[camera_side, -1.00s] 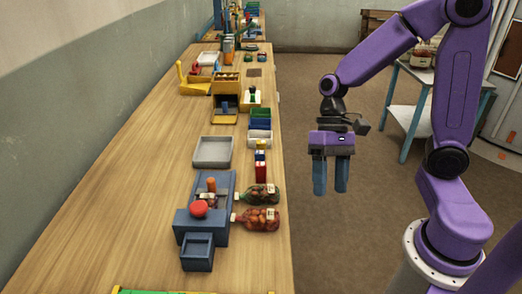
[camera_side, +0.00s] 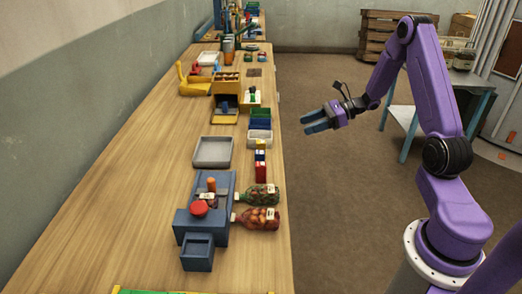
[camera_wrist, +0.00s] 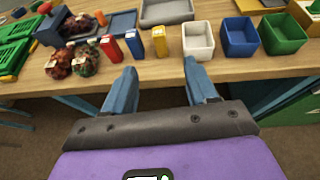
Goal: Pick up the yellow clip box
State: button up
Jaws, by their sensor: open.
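The yellow clip box (camera_wrist: 160,42) is a small upright box near the bench's front edge in the wrist view. It stands to the right of a blue box (camera_wrist: 134,44) and a red box (camera_wrist: 111,49). In the side view only a small part of the yellow box (camera_side: 260,144) shows behind the others in the row. My gripper (camera_side: 306,121) is off the bench's right edge, pointing left toward it. In the wrist view my gripper (camera_wrist: 160,68) is open and empty, with the yellow box beyond the gap between its fingers, apart from them.
White (camera_wrist: 198,42), blue (camera_wrist: 239,38) and green (camera_wrist: 283,34) bins stand right of the yellow box. Two bottles (camera_wrist: 86,60) lie to the left. A grey tray (camera_wrist: 166,12) is behind. The wooden bench (camera_side: 130,190) has clear surface on its left side.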

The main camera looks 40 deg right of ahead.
aim_at(264, 141)
jog(key=x, duration=1.7)
jog(key=shift+s+a, duration=0.1)
jog(key=shift+a, duration=0.15)
jog(key=c, duration=1)
